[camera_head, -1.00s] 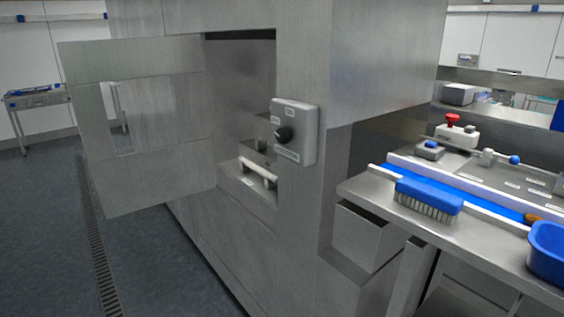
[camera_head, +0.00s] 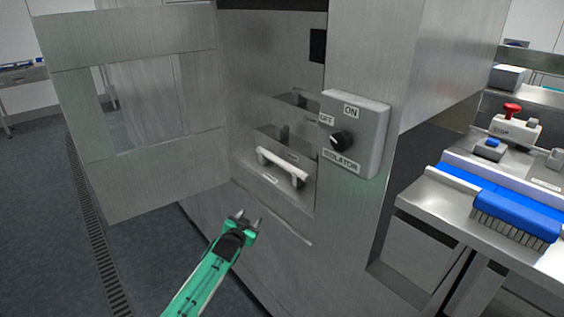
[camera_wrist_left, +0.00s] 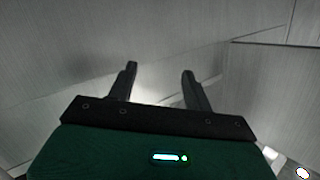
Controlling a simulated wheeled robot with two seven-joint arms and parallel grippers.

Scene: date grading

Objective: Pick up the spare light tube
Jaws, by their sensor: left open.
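The spare light tube (camera_head: 283,167) is a short white tube inside the open cabinet in the head view. The tube cannot be made out for sure in the left wrist view. My right gripper is not in view.
The cabinet door (camera_head: 130,110) stands open on the left. An isolator switch box (camera_head: 356,135) with ON and OFF labels projects from the cabinet's right post. A worktable with a blue brush (camera_head: 515,215) and a red stop button (camera_head: 512,110) stands to the right.

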